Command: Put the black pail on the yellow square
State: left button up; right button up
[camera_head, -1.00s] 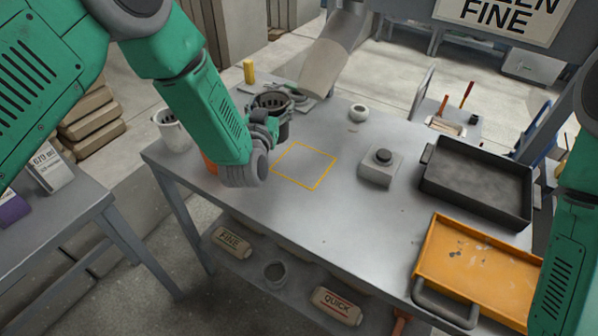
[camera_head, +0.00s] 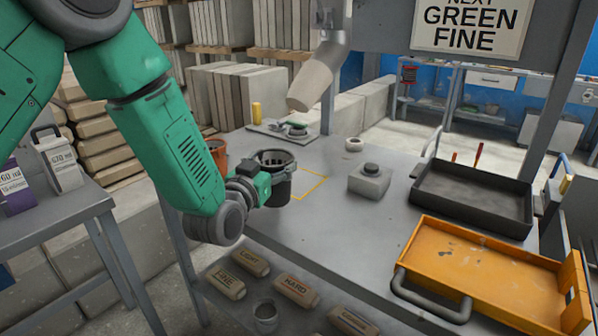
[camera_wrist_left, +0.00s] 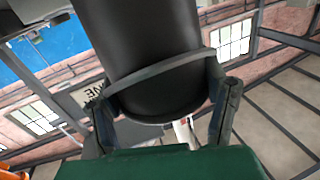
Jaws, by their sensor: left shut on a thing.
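The black pail (camera_head: 274,182) is held by my left gripper (camera_head: 264,187), which is shut on it from the left side. The pail looks upright and has a dark rim with an insert inside. The yellow square (camera_head: 319,186) is a thin outline on the grey table; the pail hides its left part. Whether the pail's bottom touches the table I cannot tell. In the left wrist view the pail (camera_wrist_left: 145,50) fills the middle, between the two fingers, with its band or handle across it. My right gripper is not in view.
A grey block with a dark knob (camera_head: 369,181) and a white ring (camera_head: 354,145) stand right of the square. A black tray (camera_head: 470,203) and an orange tray (camera_head: 480,262) fill the table's right. An orange pot (camera_head: 217,152) is behind my left arm. A spout (camera_head: 312,85) hangs behind.

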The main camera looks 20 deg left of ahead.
aim_at(281, 155)
pick_arm(q)
jog(key=w, duration=0.5)
jog(key=shift+d, duration=0.25)
jog(key=w+f, duration=0.3)
jog(key=w, duration=0.7)
jog(key=shift+w+a+f, duration=0.3)
jog(key=shift+a+f, duration=0.1)
jog(key=shift+a, duration=0.05)
jog(key=o, duration=1.3)
jog(key=shift+a, duration=0.3)
jog(key=o, duration=0.3)
jog(key=shift+s+a, duration=0.1)
jog(key=shift+a, duration=0.05)
jog(key=shift+o, duration=0.2)
jog(key=s, duration=1.1)
jog(key=shift+s, duration=0.2)
jog(key=shift+s+d, duration=0.25)
jog(key=shift+d, duration=0.15)
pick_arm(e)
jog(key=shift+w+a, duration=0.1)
